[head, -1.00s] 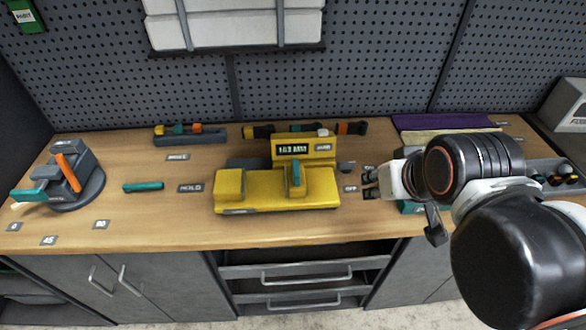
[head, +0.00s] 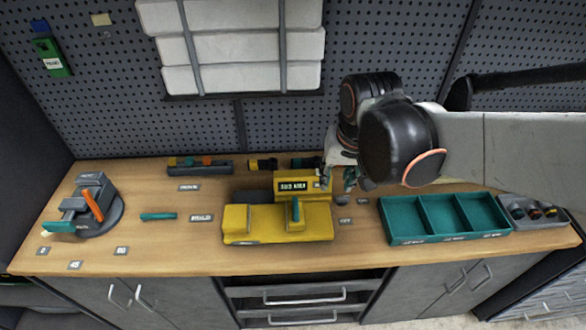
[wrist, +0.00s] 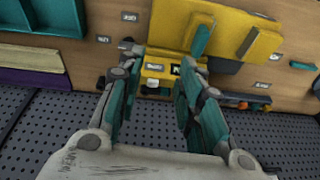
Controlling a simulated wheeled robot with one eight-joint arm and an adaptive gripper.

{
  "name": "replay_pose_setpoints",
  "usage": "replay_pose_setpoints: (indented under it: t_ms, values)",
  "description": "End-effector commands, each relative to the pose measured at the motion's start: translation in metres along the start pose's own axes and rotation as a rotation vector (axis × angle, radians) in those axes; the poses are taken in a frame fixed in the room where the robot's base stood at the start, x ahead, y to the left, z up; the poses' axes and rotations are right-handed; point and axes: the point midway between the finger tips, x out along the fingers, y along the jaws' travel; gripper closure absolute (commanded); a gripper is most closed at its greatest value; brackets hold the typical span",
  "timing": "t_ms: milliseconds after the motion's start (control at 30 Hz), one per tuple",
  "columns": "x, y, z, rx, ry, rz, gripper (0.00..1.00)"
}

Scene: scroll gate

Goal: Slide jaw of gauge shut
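The yellow gauge (head: 265,225) sits on the middle of the wooden bench. It has a tall yellow block at its left end and a teal upright tab (head: 295,211) toward its right. A yellow display housing (head: 303,183) with a lit readout stands behind it. In the wrist view the gauge (wrist: 172,30) is upside down, with the teal tab (wrist: 202,38) beyond my fingers. My gripper (head: 345,178) is above the bench at the display's right end. Its teal-padded fingers stand apart and empty in the wrist view (wrist: 160,66). The display shows between them.
A teal three-part tray (head: 398,240) and a grey holder (head: 540,216) are at right. An angled grey fixture (head: 95,215) with an orange lever and a loose teal bar (head: 158,216) are at left. A rack (head: 200,168) stands at back. The front edge is clear.

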Motion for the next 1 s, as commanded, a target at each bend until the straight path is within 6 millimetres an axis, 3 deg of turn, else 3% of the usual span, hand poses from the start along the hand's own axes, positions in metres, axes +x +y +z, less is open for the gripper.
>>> replay_pose_setpoints:
  t_ms: [33,200,433,700,867,1000]
  values:
    - [-0.007,-0.008,-0.011,0.003,-0.025,0.003,0.67]
    - [-0.001,-0.030,-0.027,0.030,-0.118,0.022,0.67]
    - [0.013,-0.055,-0.036,0.049,-0.222,0.055,0.67]
    - [0.024,-0.085,-0.024,-0.056,-0.263,0.055,0.67]
    - [0.037,-0.085,-0.020,-0.061,-0.264,0.054,0.67]
    - [0.059,-0.083,-0.014,-0.061,-0.263,0.054,0.67]
